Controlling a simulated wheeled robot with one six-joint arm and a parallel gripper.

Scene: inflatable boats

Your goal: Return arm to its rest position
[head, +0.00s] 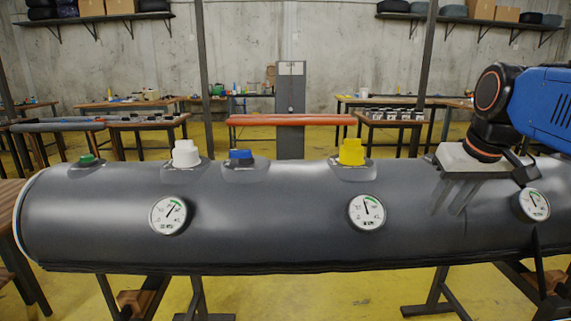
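My arm comes in from the right edge in the head view, with a blue link and a black joint with orange rings. My gripper (468,162) is at its end, low over the right part of a long dark grey inflatable tube (290,215).
On the tube's top sit a green cap (87,159), a white cap (186,153), a blue cap (240,156) and a yellow cap (351,152). Gauges (168,215), (367,212), (534,205) face me. Trestles hold the tube. Workbenches (130,103) stand behind.

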